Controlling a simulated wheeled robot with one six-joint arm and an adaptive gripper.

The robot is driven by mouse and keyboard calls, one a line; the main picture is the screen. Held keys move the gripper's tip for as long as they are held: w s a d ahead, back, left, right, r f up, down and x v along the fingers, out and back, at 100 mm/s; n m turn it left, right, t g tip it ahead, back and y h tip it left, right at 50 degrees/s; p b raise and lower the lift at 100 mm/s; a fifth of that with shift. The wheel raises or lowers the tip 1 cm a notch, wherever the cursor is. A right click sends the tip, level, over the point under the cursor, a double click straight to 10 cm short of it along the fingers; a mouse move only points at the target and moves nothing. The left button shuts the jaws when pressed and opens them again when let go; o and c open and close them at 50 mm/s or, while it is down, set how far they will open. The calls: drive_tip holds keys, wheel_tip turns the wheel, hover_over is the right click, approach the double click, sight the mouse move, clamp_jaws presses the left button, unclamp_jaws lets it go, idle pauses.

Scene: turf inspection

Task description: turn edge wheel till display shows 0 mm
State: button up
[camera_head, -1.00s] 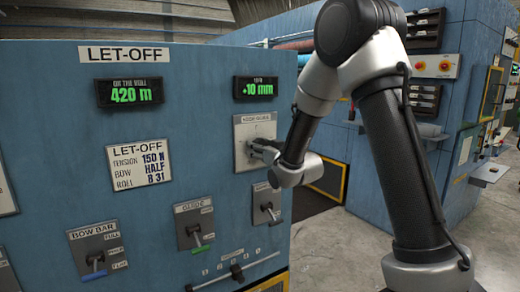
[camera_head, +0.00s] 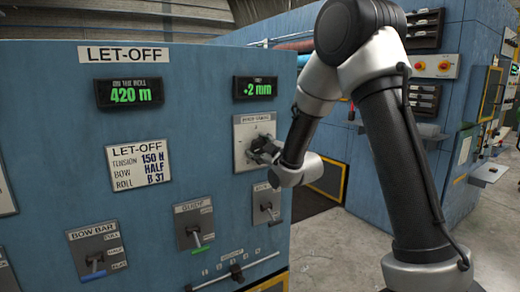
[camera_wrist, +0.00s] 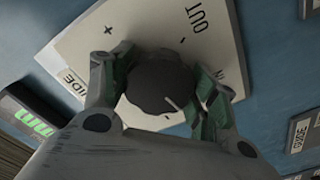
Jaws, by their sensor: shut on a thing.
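The edge wheel is a dark ribbed knob (camera_wrist: 162,80) with a pale pointer line, on a light plate (camera_wrist: 75,45) marked "OUT", "IN", "+" and "-". My gripper (camera_wrist: 160,88) is shut on the knob, one finger on each side. In the head view my gripper (camera_head: 262,152) is at the wheel's plate (camera_head: 255,127) and hides most of the knob. The display (camera_head: 255,88) above the plate reads +2 mm in green. In the wrist view a green-lit display (camera_wrist: 32,122) shows only partly at the left edge.
The blue panel (camera_head: 60,150) also carries a 420 m display (camera_head: 130,91), a bow bar lever (camera_head: 95,262), a guide lever (camera_head: 195,232), another lever (camera_head: 267,207) at the right and a slider (camera_head: 237,272) below. Concrete floor (camera_head: 335,250) lies to the right.

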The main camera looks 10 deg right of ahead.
drive_tip(key=shift+f+n, duration=0.1)
drive_tip(key=shift+n, duration=0.4)
drive_tip(key=o, duration=1)
drive_tip(key=shift+o, duration=0.2)
drive_tip(key=shift+s, duration=0.15)
drive_tip(key=v, duration=0.7)
drive_tip(key=shift+s, duration=0.1)
